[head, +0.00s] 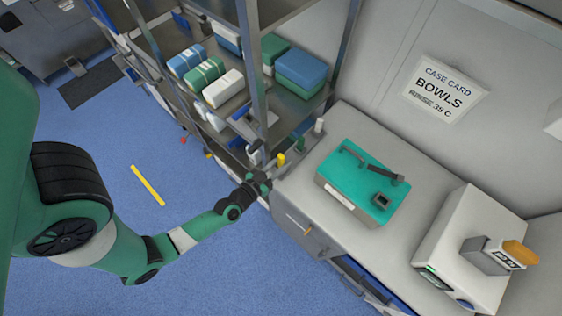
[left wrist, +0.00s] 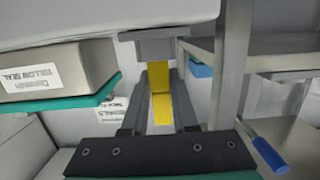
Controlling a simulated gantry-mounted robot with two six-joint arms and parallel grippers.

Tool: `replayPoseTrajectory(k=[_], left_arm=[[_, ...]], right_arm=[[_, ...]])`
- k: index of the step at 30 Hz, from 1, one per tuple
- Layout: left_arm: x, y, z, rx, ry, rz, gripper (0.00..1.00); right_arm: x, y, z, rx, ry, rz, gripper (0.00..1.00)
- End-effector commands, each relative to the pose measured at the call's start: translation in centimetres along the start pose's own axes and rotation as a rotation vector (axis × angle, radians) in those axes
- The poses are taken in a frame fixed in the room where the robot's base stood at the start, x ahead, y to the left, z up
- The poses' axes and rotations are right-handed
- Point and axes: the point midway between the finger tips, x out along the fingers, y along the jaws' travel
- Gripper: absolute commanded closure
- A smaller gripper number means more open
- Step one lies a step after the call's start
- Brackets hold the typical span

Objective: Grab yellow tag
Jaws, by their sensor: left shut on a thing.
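The yellow tag (head: 281,159) stands upright at the left end of the counter, beside the shelf post. My left gripper (head: 262,180) reaches it from the lower left. In the left wrist view the yellow tag (left wrist: 161,105) is a narrow upright strip between the two dark fingers of my left gripper (left wrist: 160,100). The gripper is shut on it. The tag's upper end is close under a grey block (left wrist: 155,46), and I cannot tell whether they touch. My right gripper is in neither view.
A white peg (head: 319,125) stands farther along the same counter edge. A teal box (head: 350,185) and a white machine (head: 465,245) occupy the counter (head: 345,235). A metal shelf with wrapped packs (head: 203,76) rises behind my gripper. The blue floor is open on the left.

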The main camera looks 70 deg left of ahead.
Motion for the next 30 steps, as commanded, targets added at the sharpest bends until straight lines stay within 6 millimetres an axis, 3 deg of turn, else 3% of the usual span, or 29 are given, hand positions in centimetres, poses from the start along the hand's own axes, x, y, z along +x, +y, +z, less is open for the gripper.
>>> replayPoseTrajectory(k=[1, 5, 10, 18, 30], left_arm=[[-0.2, 0.0, -1.7, -0.001, 0.001, 0.000, 1.00], [-2.1, 0.5, -4.1, 0.001, -0.004, 0.005, 1.00], [-6.3, 1.5, -8.4, 0.002, -0.005, 0.011, 1.00], [-10.7, 2.6, -8.4, 0.005, -0.004, 0.015, 1.00], [-13.9, 3.5, -9.0, -0.007, 0.000, 0.011, 1.00]], right_arm=[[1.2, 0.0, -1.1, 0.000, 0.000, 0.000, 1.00], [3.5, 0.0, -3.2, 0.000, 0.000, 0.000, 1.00], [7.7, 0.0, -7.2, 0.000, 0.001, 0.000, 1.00], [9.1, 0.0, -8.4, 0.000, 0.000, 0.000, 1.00], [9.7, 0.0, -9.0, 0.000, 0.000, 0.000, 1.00]])
